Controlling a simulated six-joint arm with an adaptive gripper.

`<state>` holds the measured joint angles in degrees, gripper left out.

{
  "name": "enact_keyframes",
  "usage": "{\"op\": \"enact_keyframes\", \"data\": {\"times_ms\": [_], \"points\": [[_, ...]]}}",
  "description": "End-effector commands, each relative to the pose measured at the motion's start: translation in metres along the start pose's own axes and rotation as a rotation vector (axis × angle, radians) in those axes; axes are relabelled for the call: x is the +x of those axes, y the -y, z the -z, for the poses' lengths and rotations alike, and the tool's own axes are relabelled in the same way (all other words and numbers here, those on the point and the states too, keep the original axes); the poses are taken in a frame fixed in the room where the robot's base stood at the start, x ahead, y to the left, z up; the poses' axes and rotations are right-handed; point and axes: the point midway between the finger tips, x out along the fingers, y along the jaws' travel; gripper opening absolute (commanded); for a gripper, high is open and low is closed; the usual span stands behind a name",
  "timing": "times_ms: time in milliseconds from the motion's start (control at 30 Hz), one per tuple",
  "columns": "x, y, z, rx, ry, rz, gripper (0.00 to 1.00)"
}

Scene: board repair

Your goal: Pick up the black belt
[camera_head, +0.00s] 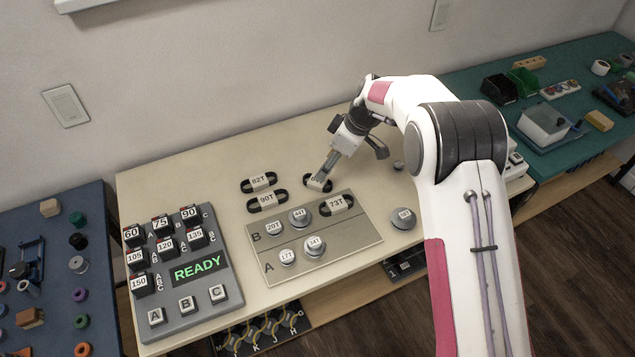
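Several black belts with white labels are in view. The 82T belt (258,183) and the 90T belt (267,201) lie flat on the cream table, left of my gripper. The 73T belt (337,205) lies at the upper right of the grey metal plate (350,235). Another black belt (316,186) lies just behind the plate, its label partly covered by my gripper (324,174). My gripper points down at this belt, with its tip over or touching it. The finger gap and any contact cannot be made out.
Grey pulleys (300,217) stand on the plate in rows A and B. Another pulley (403,218) stands to the right of the plate. A grey button panel (180,268) reading READY is at the left. The table behind the 82T belt is clear.

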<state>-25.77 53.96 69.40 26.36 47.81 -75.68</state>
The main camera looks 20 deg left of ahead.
Motion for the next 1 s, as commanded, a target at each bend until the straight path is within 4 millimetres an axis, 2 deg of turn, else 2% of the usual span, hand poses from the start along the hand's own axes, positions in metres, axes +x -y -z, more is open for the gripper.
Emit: {"op": "enact_keyframes", "data": {"times_ms": [400, 800, 1000], "points": [[0.024, 0.000, 0.000, 0.001, 0.000, 0.000, 0.49], [0.027, 0.000, -0.001, 0.001, 0.000, 0.000, 0.49], [0.038, 0.000, -0.002, 0.001, 0.001, 0.002, 0.49]]}}
